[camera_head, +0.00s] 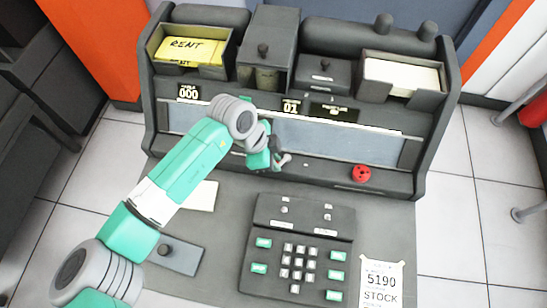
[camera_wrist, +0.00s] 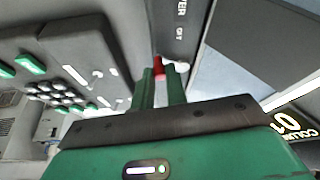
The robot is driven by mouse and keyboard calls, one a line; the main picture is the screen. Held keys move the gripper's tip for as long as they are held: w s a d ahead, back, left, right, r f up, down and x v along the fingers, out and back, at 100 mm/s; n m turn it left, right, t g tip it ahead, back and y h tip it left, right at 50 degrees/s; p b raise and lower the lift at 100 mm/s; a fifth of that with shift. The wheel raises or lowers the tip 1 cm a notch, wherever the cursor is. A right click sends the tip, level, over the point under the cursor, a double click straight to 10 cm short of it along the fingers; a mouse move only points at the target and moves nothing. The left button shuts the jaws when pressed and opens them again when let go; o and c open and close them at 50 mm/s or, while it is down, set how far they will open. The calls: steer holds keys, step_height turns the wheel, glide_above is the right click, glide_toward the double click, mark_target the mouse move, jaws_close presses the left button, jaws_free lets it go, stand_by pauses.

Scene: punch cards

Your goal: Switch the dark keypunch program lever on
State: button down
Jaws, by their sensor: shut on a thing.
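My gripper (camera_head: 276,161) is at the dark ledge below the machine's long grey window, left of centre. In the wrist view its two green fingers (camera_wrist: 160,78) are shut on a small red piece (camera_wrist: 158,66), which appears to be part of the program lever. A pale stub (camera_wrist: 181,66) shows beside the right finger; a pale stub also shows at the gripper in the head view (camera_head: 284,160). The dark strip (camera_wrist: 176,30) behind carries partly hidden white lettering. The fingers hide most of the lever, so its position cannot be told.
A round red knob (camera_head: 361,174) sits on the ledge to the right. A keypad (camera_head: 296,262) with small switches stands on the desk in front. A paper card reading 5190 STOCK (camera_head: 381,283) lies right of it.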

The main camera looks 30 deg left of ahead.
steer(key=shift+r, duration=0.1)
steer(key=p, duration=0.3)
steer(key=shift+s+d+r+n, duration=0.15)
steer(key=shift+d+r+n, duration=0.1)
steer(key=shift+r+n, duration=0.15)
steer(key=shift+w+d+f+n+t+y+p, duration=0.2)
steer(key=shift+d+n+t+y+p, duration=0.45)
steer(key=shift+n+p, duration=1.9)
steer(key=shift+w+d+f+n+t+y+p, duration=0.2)
steer(key=shift+d+n+y+p, duration=0.7)
steer(key=shift+n+p, duration=1.6)
steer(key=shift+w+d+f+n+t+y+p, duration=0.15)
steer(key=shift+d+n+t+y+p, duration=0.75)
steer(key=shift+p, duration=2.7)
steer(key=shift+n+g, duration=0.55)
steer(key=shift+n, duration=0.1)
steer(key=c, duration=1.4)
jaws_free()
steer(key=shift+w+h, duration=0.15)
steer(key=shift+h, duration=0.1)
steer(key=shift+c, duration=0.2)
steer(key=shift+r, duration=0.1)
